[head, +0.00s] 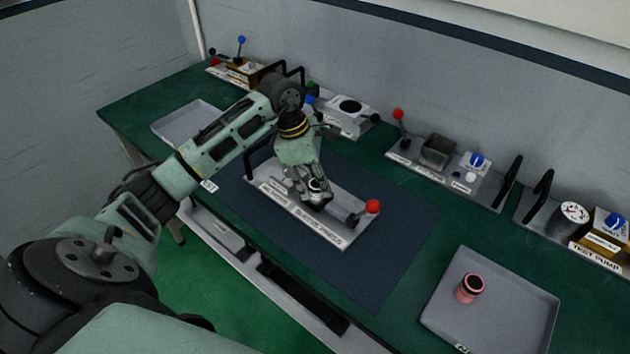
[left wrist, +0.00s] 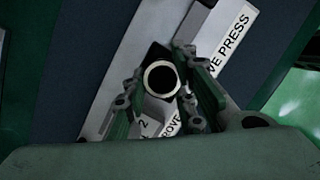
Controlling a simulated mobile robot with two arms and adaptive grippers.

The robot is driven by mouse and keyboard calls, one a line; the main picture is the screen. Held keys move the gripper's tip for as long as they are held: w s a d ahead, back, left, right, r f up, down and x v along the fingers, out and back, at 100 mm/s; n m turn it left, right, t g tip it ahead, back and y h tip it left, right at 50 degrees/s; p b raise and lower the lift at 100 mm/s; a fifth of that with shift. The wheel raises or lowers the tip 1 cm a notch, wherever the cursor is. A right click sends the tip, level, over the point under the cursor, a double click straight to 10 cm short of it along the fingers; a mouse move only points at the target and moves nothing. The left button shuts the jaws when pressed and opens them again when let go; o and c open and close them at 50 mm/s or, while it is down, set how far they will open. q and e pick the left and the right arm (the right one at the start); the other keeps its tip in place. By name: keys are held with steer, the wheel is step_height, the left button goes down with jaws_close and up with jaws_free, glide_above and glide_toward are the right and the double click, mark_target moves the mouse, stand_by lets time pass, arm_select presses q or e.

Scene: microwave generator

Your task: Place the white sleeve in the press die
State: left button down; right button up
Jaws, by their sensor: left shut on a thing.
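My left gripper (head: 312,190) is over the sleeve press (head: 328,230), pointing down, with its fingers closed around the white sleeve (head: 317,184). In the left wrist view the white sleeve (left wrist: 161,64) shows end-on as a pale ring with a dark bore, between the two fingers. A dark block, possibly the press die (left wrist: 154,50), shows just behind the ring, above the pale press plate. The fingers and sleeve hide most of it, so I cannot tell whether the sleeve is seated in it or just above. My right gripper is not in view.
The press has a red-knobbed lever (head: 372,207) to the right of the gripper. A grey tray (head: 520,310) at the right holds a pink sleeve (head: 469,288). An empty tray (head: 180,122) lies at the left. Other stations, including a test pump (head: 590,240), line the wall.

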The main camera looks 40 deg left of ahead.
arm_select(q)
steer(key=shift+f, duration=0.2)
steer(key=c, duration=1.7)
jaws_free()
steer(key=shift+s, duration=0.15)
steer(key=shift+o, duration=1.3)
steer(key=shift+f, duration=0.1)
steer(key=shift+r+p, duration=0.45)
steer(key=shift+r, duration=0.15)
steer(key=b+v, duration=0.3)
steer(key=v, duration=0.8)
steer(key=shift+a+r, duration=0.15)
steer(key=shift+r, duration=0.2)
